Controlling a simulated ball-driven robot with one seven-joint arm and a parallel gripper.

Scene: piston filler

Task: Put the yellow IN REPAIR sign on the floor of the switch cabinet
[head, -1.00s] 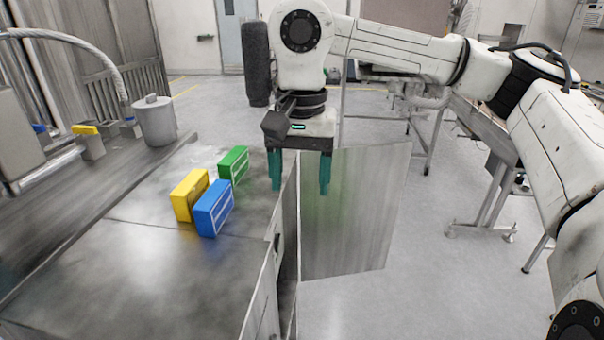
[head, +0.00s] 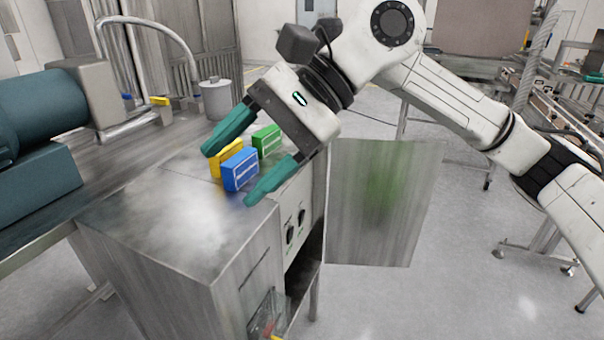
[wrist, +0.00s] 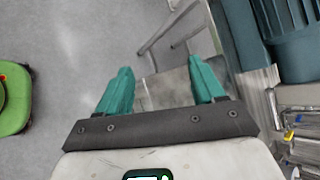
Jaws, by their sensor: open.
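The yellow sign (head: 225,155) stands on the cabinet's metal top, partly hidden behind a blue sign (head: 240,170). Its lettering cannot be read. A green sign (head: 266,140) stands just beyond. My gripper (head: 228,177) is open and tilted, its teal fingers reaching down-left over the top, with the signs between them in the picture; I cannot tell its height above them. Nothing is held. In the wrist view the open fingers (wrist: 160,68) show no sign between them. The switch cabinet (head: 170,258) has its door (head: 382,202) swung open to the right; its floor is hidden.
A teal motor (head: 45,115) stands at the left, with a grey pot (head: 215,100) and hose behind the signs. Dark knobs (head: 290,233) sit on the cabinet front above a dark opening.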

